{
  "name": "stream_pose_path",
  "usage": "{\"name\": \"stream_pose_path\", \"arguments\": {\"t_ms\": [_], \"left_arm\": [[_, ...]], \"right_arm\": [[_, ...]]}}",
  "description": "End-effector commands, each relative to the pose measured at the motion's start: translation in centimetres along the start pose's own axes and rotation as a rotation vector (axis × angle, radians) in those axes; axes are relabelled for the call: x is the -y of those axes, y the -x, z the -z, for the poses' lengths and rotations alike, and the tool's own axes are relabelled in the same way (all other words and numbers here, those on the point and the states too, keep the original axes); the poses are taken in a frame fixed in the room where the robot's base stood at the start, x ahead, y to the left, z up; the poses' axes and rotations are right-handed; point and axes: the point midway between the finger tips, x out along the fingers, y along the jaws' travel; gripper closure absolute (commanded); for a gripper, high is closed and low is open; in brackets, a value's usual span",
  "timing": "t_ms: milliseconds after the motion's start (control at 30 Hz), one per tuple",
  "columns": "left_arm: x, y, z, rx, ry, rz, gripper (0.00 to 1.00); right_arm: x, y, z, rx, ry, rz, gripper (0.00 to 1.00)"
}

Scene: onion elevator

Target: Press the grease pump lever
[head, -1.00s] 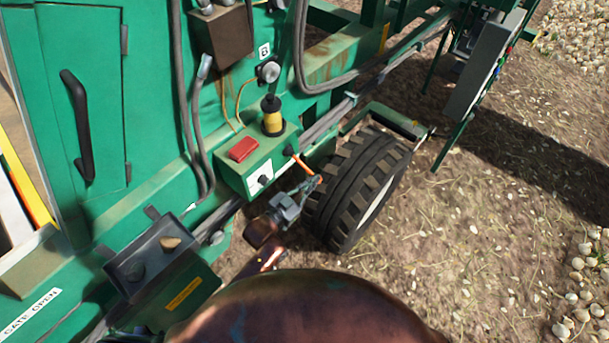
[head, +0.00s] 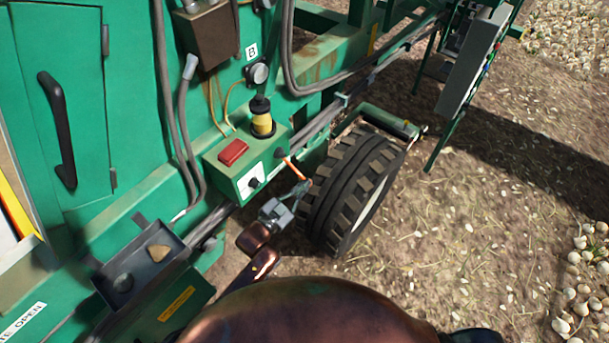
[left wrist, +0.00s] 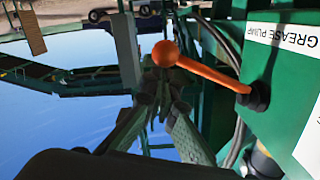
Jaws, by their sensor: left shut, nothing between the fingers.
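The green grease pump box (head: 222,185) is on the side of the machine, with a yellow-and-black cylinder (head: 262,125) on top. Its orange lever (head: 292,168) slopes down to the right. In the left wrist view the lever (left wrist: 208,71) ends in a round orange knob (left wrist: 165,53), beside the box labelled GREASE PUMP (left wrist: 285,75). My left gripper (head: 300,188) is shut and empty, its fingertips close to the knob. In the left wrist view the gripper (left wrist: 161,80) shows just below the knob; I cannot tell whether they touch. My right gripper is not in view.
A black tyre (head: 350,190) stands right beside my left gripper. A red block (head: 233,152) is on the pump box. A dark tray (head: 140,262) sits lower left. A grey control box (head: 473,62) hangs at upper right. Open soil lies to the right.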

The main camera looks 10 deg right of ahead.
Motion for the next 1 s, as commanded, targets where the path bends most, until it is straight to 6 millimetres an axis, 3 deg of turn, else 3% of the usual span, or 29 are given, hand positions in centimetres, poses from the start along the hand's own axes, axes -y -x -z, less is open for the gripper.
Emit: {"name": "stream_pose_path", "arguments": {"t_ms": [33,133,400,467,700,1000], "left_arm": [[-0.1,0.2,-0.5,0.016,0.003,-0.002,1.00],[0.1,0.3,0.3,0.015,0.003,-0.002,1.00],[0.5,1.0,4.3,0.006,0.000,-0.001,1.00],[0.3,2.8,3.4,0.006,-0.001,-0.001,1.00],[0.1,7.7,3.5,0.001,-0.003,-0.006,1.00],[0.2,10.5,3.9,-0.002,-0.001,-0.005,1.00]], "right_arm": [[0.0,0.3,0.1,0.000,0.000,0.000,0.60],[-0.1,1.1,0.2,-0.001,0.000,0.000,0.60],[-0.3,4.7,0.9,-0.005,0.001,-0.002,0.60],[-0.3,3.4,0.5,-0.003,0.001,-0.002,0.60],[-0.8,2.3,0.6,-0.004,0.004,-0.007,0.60],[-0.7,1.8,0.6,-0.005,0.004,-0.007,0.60]]}}
